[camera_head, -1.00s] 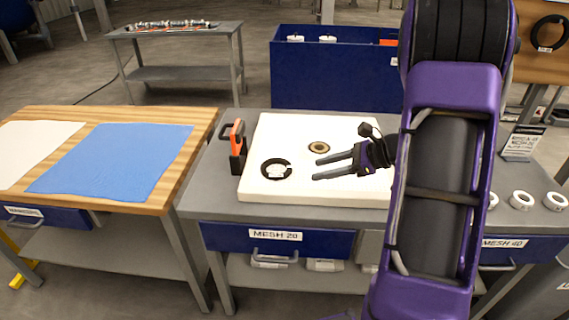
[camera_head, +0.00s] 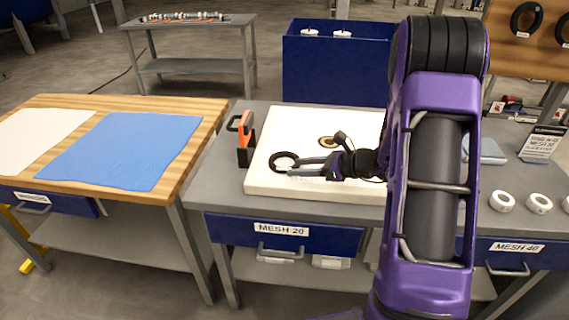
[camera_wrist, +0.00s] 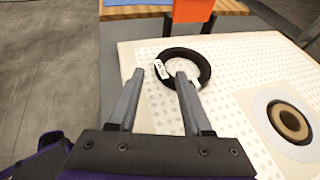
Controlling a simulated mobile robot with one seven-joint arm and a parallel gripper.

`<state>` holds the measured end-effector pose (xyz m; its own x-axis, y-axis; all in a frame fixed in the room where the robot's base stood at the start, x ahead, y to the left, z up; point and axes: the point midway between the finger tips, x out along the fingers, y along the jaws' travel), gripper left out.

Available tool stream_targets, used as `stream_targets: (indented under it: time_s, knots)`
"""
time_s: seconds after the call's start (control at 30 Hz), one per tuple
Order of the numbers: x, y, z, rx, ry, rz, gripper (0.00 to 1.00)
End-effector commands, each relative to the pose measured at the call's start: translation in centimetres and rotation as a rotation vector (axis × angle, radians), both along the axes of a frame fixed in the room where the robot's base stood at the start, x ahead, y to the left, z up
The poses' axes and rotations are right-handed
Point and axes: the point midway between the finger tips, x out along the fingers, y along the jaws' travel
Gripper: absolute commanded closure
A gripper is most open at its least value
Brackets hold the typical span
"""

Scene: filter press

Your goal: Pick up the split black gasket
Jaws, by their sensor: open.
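The split black gasket (camera_wrist: 205,66) is a dark ring with a small white label on its left side and a pale gap at its near right. It lies flat on a white perforated board (camera_wrist: 240,60). In the head view the gasket (camera_head: 284,154) is near the board's left edge. My gripper (camera_wrist: 161,74) is open. In the wrist view its right fingertip overlaps the ring's inside, its left fingertip is left of the ring, and the labelled side shows between them. I cannot tell the fingertips' height. In the head view my gripper (camera_head: 294,167) reaches from the right.
A tan-and-black ring (camera_head: 328,141) lies on the board right of the gasket. An orange-and-black upright piece (camera_head: 245,138) stands beyond the board's left edge. A wooden table with a blue sheet (camera_head: 120,152) is at left. White rings (camera_head: 502,201) lie at right.

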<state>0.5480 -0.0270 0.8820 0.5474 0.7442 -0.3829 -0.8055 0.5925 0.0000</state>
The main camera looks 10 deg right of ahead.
Motion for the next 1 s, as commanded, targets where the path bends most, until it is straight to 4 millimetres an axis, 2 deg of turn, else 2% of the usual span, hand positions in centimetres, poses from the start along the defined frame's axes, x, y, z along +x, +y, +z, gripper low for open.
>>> stream_targets:
  time_s: [0.17, 0.43, 0.67, 0.7, 0.77, 0.97, 1.0]
  knots:
    - [0.6, 0.8, -0.4, 0.001, 0.001, 0.001, 0.51]
    - [2.7, 3.7, -1.9, 0.000, 0.001, 0.002, 0.51]
    - [3.0, 4.0, -1.9, 0.000, 0.000, -0.001, 0.51]
    - [3.0, 4.0, -1.9, 0.000, 0.000, 0.000, 0.53]
    - [3.0, 4.0, -1.9, 0.000, 0.000, 0.000, 0.63]
    - [3.0, 4.0, -2.0, 0.000, 0.000, 0.000, 0.99]
    - [3.0, 4.0, -2.0, 0.000, 0.000, 0.000, 1.00]
